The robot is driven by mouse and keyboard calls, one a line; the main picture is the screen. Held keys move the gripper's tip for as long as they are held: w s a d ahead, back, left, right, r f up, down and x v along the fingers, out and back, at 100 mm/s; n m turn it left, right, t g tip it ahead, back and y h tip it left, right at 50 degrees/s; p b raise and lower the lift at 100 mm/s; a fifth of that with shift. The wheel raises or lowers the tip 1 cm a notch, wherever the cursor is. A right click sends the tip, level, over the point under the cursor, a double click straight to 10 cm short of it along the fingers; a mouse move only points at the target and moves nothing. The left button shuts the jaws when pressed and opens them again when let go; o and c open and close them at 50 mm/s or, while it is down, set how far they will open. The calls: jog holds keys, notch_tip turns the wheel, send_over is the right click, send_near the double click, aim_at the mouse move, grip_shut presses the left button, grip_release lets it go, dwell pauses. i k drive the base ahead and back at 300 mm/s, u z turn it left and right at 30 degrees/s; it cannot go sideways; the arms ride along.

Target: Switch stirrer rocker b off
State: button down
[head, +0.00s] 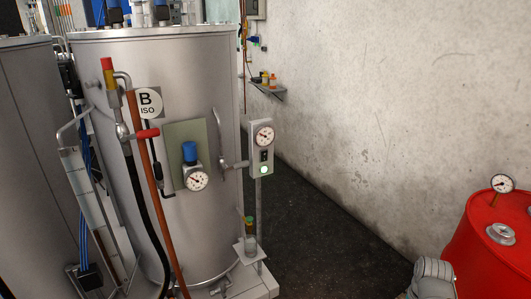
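The stirrer rocker (264,155) is a small dark switch on a pale control box (256,176) to the right of tank B (205,75). The lamp looks lit. The rocker is too small to tell which way it is tipped.
A pipe with a red handle (146,134), a blue-capped regulator (190,152) and hoses stand along the tank's front. A red drum (490,250) stands at right. Dark floor (320,240) between is clear.

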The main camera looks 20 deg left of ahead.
aim_at(264, 154)
jog(key=u, duration=0.2)
jog(key=i, duration=0.55)
jog(key=u, duration=0.35)
jog(key=k, duration=0.9)
jog(key=u, duration=0.15)
jog(key=i, duration=0.9)
jog(key=z, duration=0.05)
